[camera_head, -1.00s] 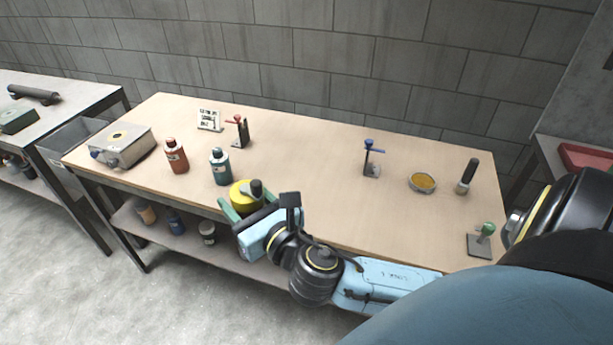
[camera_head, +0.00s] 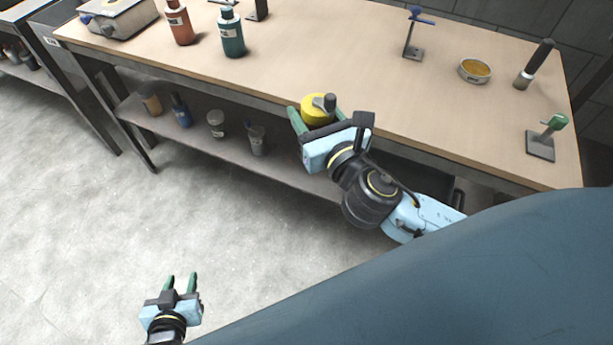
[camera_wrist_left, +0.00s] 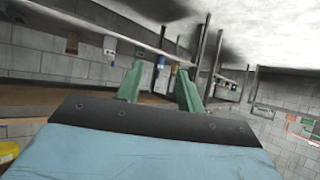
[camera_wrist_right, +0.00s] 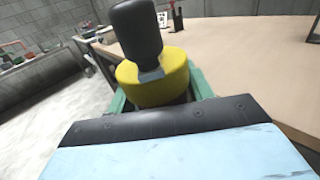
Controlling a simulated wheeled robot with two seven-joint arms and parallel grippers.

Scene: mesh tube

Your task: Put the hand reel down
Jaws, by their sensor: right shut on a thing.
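The hand reel (camera_head: 317,108) is a yellow drum with a dark handle on top. My right gripper (camera_head: 318,119) is shut on it, near the front edge of the workbench (camera_head: 340,50). In the right wrist view the reel (camera_wrist_right: 152,84) sits between the green fingers with its black handle sticking up. I cannot tell whether the reel touches the bench. My left gripper (camera_head: 181,284) is low over the floor at lower left, away from the bench. Its two green fingers are apart with nothing between them, as the left wrist view (camera_wrist_left: 158,88) also shows.
On the bench stand a red bottle (camera_head: 179,22), a teal bottle (camera_head: 231,34), a blue-handled stand (camera_head: 413,35), a yellow-topped tin (camera_head: 475,70), a black-handled tool (camera_head: 535,64) and a green-knobbed stand (camera_head: 543,140). The middle is clear. A lower shelf (camera_head: 190,142) holds several containers.

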